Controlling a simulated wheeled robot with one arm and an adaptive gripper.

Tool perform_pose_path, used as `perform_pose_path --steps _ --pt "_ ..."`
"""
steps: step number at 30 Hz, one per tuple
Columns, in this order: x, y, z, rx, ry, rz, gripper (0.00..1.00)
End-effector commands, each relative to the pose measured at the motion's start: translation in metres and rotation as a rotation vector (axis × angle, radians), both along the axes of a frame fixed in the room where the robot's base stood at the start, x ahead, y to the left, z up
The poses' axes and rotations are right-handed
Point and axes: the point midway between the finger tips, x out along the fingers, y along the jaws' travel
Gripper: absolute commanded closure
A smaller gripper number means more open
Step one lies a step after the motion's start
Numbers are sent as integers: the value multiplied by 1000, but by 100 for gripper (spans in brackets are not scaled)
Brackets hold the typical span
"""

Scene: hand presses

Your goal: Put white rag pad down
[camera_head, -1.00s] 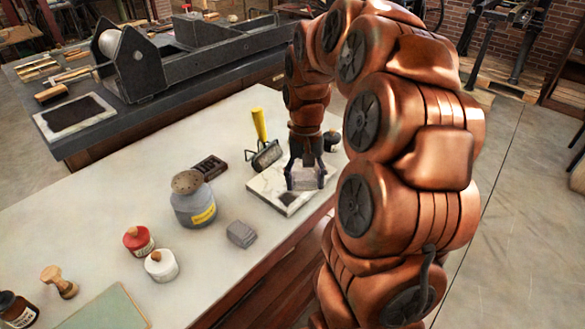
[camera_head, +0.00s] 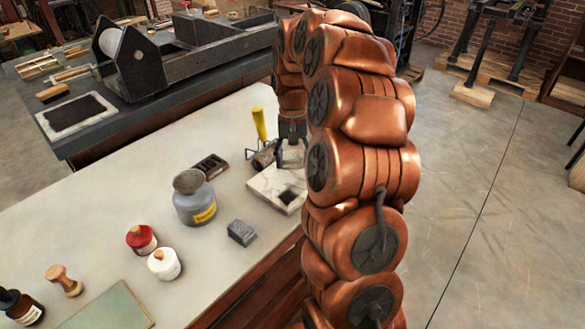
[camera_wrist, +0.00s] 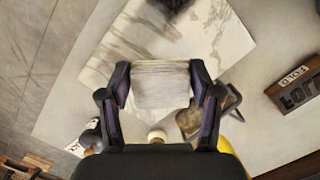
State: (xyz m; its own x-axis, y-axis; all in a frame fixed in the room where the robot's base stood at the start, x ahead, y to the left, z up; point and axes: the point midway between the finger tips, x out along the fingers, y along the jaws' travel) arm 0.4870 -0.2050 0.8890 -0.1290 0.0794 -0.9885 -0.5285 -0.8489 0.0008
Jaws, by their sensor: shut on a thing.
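My gripper (camera_wrist: 158,88) is shut on the white rag pad (camera_wrist: 160,82), a pale, layered bundle between its two fingers in the wrist view. In the head view the pad (camera_head: 292,157) shows below my gripper (camera_head: 292,148), partly hidden by my arm. The pad appears over the far end of the white marble slab (camera_head: 265,183), which also fills the upper middle of the wrist view (camera_wrist: 215,35). I cannot tell whether pad and slab touch. A dark ink patch (camera_head: 288,196) lies at the slab's near end.
A yellow-handled roller (camera_head: 259,127) lies close beside the gripper. A small dark type tray (camera_head: 209,166), a grey can (camera_head: 194,201), a grey block (camera_head: 241,232), a red-topped jar (camera_head: 141,239) and a white jar (camera_head: 164,264) stand leftward.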

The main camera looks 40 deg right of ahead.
Motion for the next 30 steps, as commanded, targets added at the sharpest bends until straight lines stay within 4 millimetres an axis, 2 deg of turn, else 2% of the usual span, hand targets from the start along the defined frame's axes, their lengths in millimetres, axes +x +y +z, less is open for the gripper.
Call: perform_pose_path --steps 10,22,23,30 --pt "-1 0 -32 1 1 0 69" --pt "0 0 -38 -1 -1 0 69" --pt "0 0 -38 -1 -2 0 36" --pt "0 0 -37 -1 -1 0 11"
